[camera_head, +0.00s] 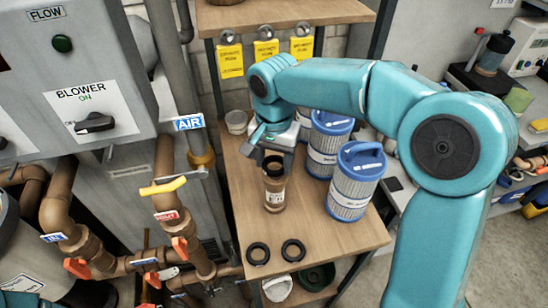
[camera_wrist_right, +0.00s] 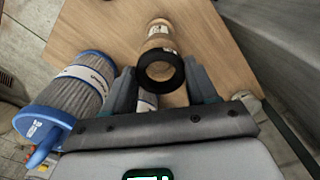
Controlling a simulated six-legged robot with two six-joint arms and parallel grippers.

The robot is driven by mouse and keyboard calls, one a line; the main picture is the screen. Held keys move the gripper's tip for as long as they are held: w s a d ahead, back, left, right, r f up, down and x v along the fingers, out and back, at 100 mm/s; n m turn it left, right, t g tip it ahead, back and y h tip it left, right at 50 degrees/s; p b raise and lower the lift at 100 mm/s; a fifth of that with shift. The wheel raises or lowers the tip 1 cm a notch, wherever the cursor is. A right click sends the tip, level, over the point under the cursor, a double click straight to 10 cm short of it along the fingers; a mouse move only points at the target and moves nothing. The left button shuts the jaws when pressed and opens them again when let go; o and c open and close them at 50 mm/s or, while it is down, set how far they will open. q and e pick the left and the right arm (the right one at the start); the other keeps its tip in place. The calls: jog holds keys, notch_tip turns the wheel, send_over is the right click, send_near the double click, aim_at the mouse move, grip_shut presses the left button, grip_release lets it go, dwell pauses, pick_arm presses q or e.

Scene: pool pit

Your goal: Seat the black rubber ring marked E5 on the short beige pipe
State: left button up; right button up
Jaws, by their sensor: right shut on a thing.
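The short beige pipe (camera_head: 275,200) stands upright on the wooden table and carries a pale label. A black rubber ring (camera_wrist_right: 161,71) is held between the fingertips of my right gripper (camera_wrist_right: 161,78). In the head view the ring (camera_head: 273,169) appears at the pipe's top, just below the right gripper (camera_head: 273,150). In the wrist view the pipe (camera_wrist_right: 160,36) runs away behind the ring. I cannot tell whether the ring is around the pipe or only above it. No E5 mark is readable. My left gripper is not in view.
Two more black rings (camera_head: 258,253) (camera_head: 293,250) lie flat near the table's front edge (camera_head: 316,256). Blue-topped filter cartridges (camera_head: 356,182) (camera_head: 326,142) stand close on the right. A small pale cup (camera_head: 236,122) is at the back left. Pipes with valves (camera_head: 168,214) stand left.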

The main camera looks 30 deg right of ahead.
jog(key=shift+d, duration=0.1)
jog(key=shift+f, duration=0.15)
jog(key=shift+f+b, duration=0.3)
jog(key=shift+w, duration=0.1)
dwell(0.8)
jog(key=shift+f+b, duration=0.4)
jog(key=shift+f, duration=0.35)
dwell(1.2)
dwell(0.6)
jog(key=o, duration=1.3)
jog(key=shift+o, duration=0.2)
